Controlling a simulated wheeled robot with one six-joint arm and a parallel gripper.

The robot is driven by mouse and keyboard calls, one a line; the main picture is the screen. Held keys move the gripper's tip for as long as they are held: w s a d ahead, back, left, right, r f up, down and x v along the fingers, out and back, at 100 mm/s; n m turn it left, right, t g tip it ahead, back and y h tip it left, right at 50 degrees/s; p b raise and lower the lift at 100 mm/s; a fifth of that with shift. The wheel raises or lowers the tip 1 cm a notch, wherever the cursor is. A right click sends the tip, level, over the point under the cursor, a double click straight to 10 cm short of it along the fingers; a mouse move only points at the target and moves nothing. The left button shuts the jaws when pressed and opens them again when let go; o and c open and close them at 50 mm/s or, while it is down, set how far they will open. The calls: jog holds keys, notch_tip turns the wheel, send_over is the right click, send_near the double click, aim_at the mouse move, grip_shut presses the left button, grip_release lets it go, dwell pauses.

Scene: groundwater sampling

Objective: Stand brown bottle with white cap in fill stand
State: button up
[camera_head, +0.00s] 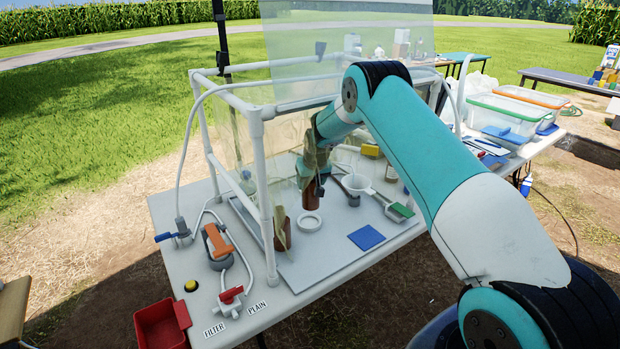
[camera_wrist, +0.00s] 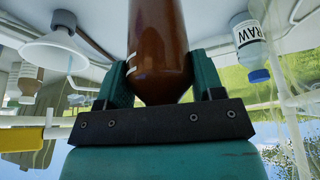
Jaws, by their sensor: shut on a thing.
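A brown bottle (camera_head: 311,198) is held below my gripper (camera_head: 311,180), roughly upright, inside the white pipe frame. In the wrist view the brown bottle (camera_wrist: 158,45) sits between the two teal fingers of my gripper (camera_wrist: 163,82), which are shut on it. Its cap is not visible. I cannot tell whether its base touches the surface. A white ring (camera_head: 309,222), which may be the fill stand, lies on the grey mat just in front of the bottle. A second brown item (camera_head: 281,232), partly behind a pale strip, stands left of the ring.
A white funnel (camera_head: 358,184) stands right of the bottle; it also shows in the wrist view (camera_wrist: 50,52). A RAW bottle (camera_wrist: 249,42) with a blue cap is nearby. White frame posts (camera_head: 264,200) stand left. A blue square (camera_head: 366,238) lies right; the mat's front is clear.

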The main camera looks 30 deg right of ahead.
aim_at(309, 200)
jog(key=shift+w+r, duration=0.4)
jog(key=shift+r, duration=0.35)
jog(key=shift+a+f, duration=0.15)
jog(key=shift+a, duration=0.05)
notch_tip(309, 200, down, 5)
jog(key=shift+w+f+b, duration=0.1)
jog(key=shift+b, duration=1.15)
jog(key=shift+d+f, duration=0.1)
jog(key=shift+f, duration=0.5)
jog(key=shift+s+b, duration=0.25)
jog(key=shift+b, duration=0.1)
jog(key=shift+f+b, duration=0.1)
jog(key=shift+b, duration=0.3)
jog(key=shift+f+b, duration=0.9)
jog(key=shift+f, duration=0.3)
jog(key=o, duration=1.3)
jog(key=shift+c, duration=0.2)
